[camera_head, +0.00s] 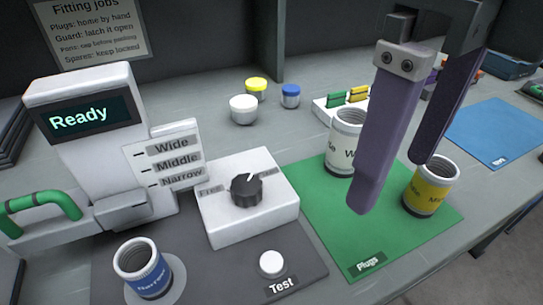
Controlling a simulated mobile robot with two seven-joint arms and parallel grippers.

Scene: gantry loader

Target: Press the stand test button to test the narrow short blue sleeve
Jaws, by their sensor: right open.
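The narrow blue sleeve (151,276) stands on a round seat at the front left of the dark stand base (215,277). The test button (272,262) is a white round knob behind the label "Test" on the same base. The display (88,120) on the white stand reads "Ready". My right gripper (390,185) is open and empty above the green mat, right of the button and well apart from it. Its purple fingers hide part of the white sleeve. My left gripper is not in view.
A white box with a black dial (247,190) stands behind the button. The green mat (330,225) holds a white sleeve (342,140) and a yellow sleeve (431,186). Small white, yellow and blue caps stand at the back. A blue mat (495,130) lies at right.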

